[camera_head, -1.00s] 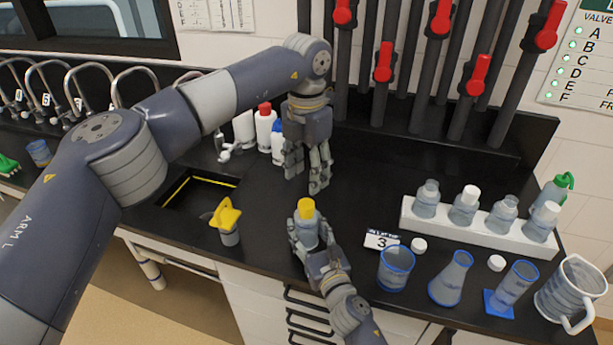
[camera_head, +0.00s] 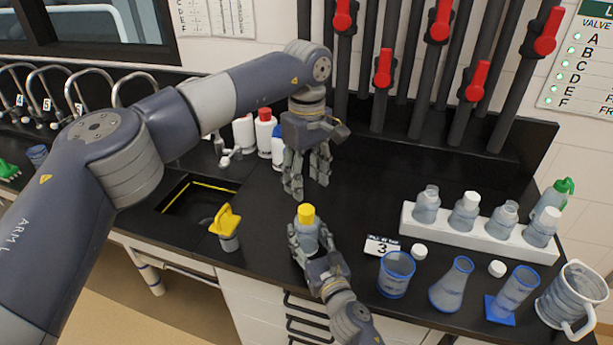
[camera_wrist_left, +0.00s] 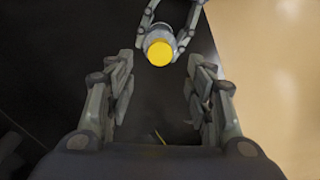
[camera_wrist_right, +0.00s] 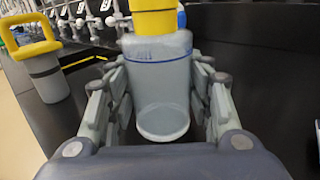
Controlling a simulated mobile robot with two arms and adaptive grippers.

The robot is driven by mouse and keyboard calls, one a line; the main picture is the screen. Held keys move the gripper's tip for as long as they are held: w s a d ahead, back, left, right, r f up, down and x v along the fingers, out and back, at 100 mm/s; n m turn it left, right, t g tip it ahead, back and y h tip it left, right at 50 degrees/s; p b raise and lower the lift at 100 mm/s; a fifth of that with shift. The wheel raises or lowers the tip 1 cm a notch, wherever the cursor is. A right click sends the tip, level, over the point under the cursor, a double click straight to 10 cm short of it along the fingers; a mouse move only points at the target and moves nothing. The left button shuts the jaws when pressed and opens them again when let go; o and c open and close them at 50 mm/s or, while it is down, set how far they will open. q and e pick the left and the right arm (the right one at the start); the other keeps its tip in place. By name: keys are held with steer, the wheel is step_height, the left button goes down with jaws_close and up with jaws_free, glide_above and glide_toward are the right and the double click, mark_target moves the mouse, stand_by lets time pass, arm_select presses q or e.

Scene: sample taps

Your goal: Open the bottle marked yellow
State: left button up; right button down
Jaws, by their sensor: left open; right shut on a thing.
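The bottle with the yellow cap (camera_head: 306,214) stands upright near the front edge of the black counter. Its cap is on, and the yellow cap also shows in the left wrist view (camera_wrist_left: 159,53). My right gripper (camera_head: 305,240) is shut around the bottle body; in the right wrist view the clear body (camera_wrist_right: 158,85) sits between the fingers. My left gripper (camera_head: 306,190) is open and empty, pointing down above and behind the bottle. In the left wrist view the capped bottle lies ahead of the open fingers (camera_wrist_left: 158,95).
A yellow-handled item (camera_head: 226,226) stands to the left, by the sink (camera_head: 197,197). A white rack (camera_head: 478,232) with several bottles is at the right. A beaker (camera_head: 396,275), a flask (camera_head: 452,285), loose white caps and a jug (camera_head: 575,298) stand in front of it.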

mark_target(307, 209)
arm_select(q)
steer(key=m, duration=0.6)
steer(key=shift+m, duration=0.3)
steer(key=m, duration=0.5)
steer(key=shift+f, duration=0.35)
step_height(307, 209, down, 7)
steer(key=shift+f, duration=0.15)
steer(key=c, duration=1.2)
jaws_close()
